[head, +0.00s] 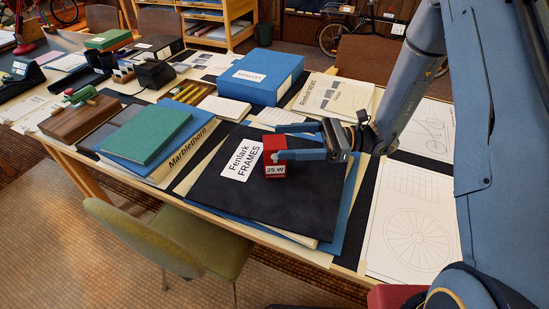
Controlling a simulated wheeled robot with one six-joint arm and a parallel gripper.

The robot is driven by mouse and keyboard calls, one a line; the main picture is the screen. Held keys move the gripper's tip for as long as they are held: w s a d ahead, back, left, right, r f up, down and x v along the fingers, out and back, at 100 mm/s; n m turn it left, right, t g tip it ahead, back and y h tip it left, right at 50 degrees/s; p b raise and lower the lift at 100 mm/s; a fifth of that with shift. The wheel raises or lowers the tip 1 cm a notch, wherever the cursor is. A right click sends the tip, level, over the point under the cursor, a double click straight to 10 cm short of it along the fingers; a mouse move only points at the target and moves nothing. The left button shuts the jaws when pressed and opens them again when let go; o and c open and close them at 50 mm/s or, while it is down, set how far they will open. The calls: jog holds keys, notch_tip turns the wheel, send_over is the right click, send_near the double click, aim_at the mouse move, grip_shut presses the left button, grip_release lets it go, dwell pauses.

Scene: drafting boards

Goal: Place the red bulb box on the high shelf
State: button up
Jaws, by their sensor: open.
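The red bulb box (275,168), marked "25 W", stands upright on the black "Fenlark FRAMES" folder (225,195) on the long table. My gripper (278,141) reaches in from the right with its fingers level, at the upper part of the box. The jaws are open, one finger on the far side of the box and one in front of it. I cannot tell whether either finger touches the box. A wooden shelf unit (237,22) stands in the background at the top; I cannot tell whether it is the high shelf.
A blue box (262,75) stands behind the gripper. Green and blue books (150,132) lie left of the folder. Drawing sheets (415,215) lie at the right under my arm. A green chair (165,240) stands at the table's front edge.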

jog(key=shift+w+f+b, duration=0.15)
jog(key=shift+f+b, duration=0.25)
jog(key=shift+f, duration=0.2)
jog(key=a, duration=0.2)
jog(key=shift+s+a+p, duration=0.3)
jog(key=shift+p, duration=0.05)
jog(key=a, duration=0.1)
jog(key=s+a+p, duration=0.1)
jog(key=a+f, duration=0.1)
jog(key=a, duration=0.1)
jog(key=shift+s+p, duration=0.2)
jog(key=shift+p, duration=0.1)
jog(key=shift+a, duration=0.45)
jog(key=c, duration=1.2)
